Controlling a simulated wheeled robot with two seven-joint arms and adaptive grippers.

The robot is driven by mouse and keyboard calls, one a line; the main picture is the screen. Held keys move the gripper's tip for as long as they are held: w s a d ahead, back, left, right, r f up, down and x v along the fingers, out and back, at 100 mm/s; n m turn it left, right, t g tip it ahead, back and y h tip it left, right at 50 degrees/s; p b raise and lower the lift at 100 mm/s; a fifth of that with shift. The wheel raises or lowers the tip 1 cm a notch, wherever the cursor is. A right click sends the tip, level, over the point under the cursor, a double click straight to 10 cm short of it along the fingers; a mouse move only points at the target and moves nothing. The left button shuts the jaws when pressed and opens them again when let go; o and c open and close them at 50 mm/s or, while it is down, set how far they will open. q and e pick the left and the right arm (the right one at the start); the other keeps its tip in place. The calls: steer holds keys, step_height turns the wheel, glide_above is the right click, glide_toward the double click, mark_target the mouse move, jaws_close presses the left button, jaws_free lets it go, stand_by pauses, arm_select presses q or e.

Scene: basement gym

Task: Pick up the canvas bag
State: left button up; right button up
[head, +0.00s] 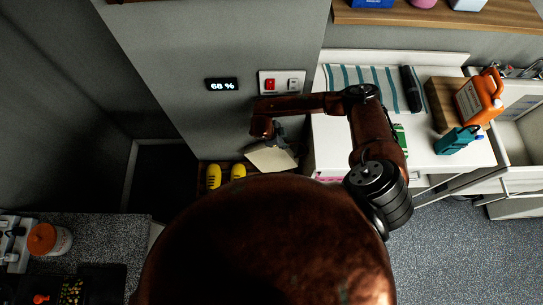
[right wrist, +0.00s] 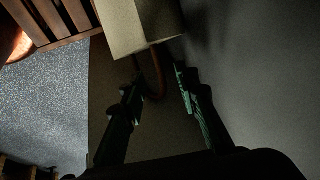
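The canvas bag (head: 270,157) is pale beige and stands low by the wall, beside a pair of yellow shoes. In the right wrist view the bag (right wrist: 135,25) shows at the top, with a brown strap-like handle (right wrist: 158,78) looping from it between my fingers. My right gripper (head: 279,138) is just over the bag in the head view. In the right wrist view the gripper (right wrist: 160,85) has its two dark fingers apart, on either side of the handle; I cannot tell whether either touches it. My left gripper is not in view.
Yellow shoes (head: 214,176) sit left of the bag. A white counter (head: 335,135) to the right holds a striped towel (head: 345,78), an orange jug (head: 478,100) and a teal container (head: 455,141). The wall carries a switch plate (head: 281,83) close to my right arm.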

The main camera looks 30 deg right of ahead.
mark_target(289, 144)
steer(key=x, duration=0.6)
steer(key=shift+s+p, duration=0.15)
steer(key=shift+p, duration=0.2)
steer(key=shift+c, duration=0.3)
jaws_close()
steer(key=shift+r, duration=0.1)
